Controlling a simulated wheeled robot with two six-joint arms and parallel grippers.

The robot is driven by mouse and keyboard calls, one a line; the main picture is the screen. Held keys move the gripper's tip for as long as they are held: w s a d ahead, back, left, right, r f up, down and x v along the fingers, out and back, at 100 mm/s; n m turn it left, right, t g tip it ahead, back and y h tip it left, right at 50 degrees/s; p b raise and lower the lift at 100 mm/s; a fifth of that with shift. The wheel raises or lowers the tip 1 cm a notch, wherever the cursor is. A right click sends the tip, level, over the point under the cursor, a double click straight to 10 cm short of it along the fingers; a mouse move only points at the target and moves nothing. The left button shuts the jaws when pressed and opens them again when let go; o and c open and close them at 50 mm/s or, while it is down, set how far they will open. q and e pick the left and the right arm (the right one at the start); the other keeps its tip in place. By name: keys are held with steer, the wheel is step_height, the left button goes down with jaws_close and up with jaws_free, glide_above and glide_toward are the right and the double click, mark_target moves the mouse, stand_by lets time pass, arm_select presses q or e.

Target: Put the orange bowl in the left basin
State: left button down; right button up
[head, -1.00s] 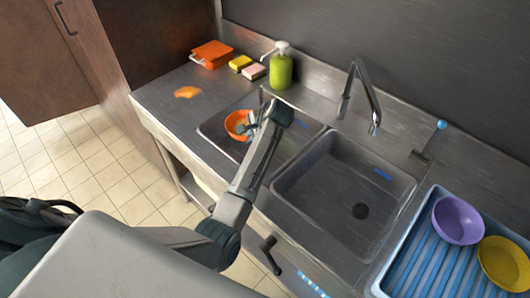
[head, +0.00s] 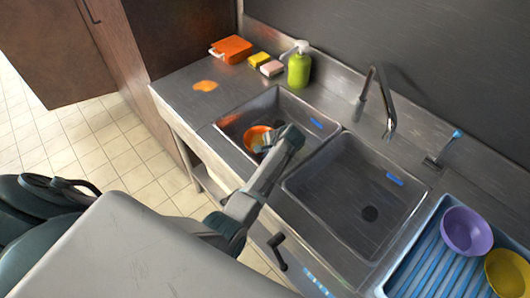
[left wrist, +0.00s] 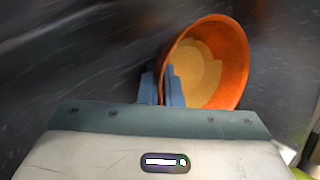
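The orange bowl (head: 255,137) is tilted, within the left part of the left basin (head: 231,119) in the head view. I cannot tell whether it touches the basin floor. My left gripper (head: 269,142) reaches down into this basin from the front. In the left wrist view the bowl (left wrist: 228,62) shows its pale orange inside, and its near wall sits between the two blue-grey fingers of my left gripper (left wrist: 161,86). The gripper is shut on the bowl's rim. My right gripper is not in view.
The right basin (head: 335,215) is empty. A faucet (head: 386,105) stands behind the basins. A green soap bottle (head: 299,70), sponges (head: 271,68) and an orange box (head: 231,49) stand at the back. A blue rack (head: 430,265) at right holds purple and yellow bowls.

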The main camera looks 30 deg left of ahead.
arm_select(q)
steer(key=shift+f, duration=0.1)
steer(key=c, duration=1.6)
jaws_free()
steer(key=b+v, duration=0.2)
steer(key=v, duration=1)
steer(key=shift+d, duration=0.1)
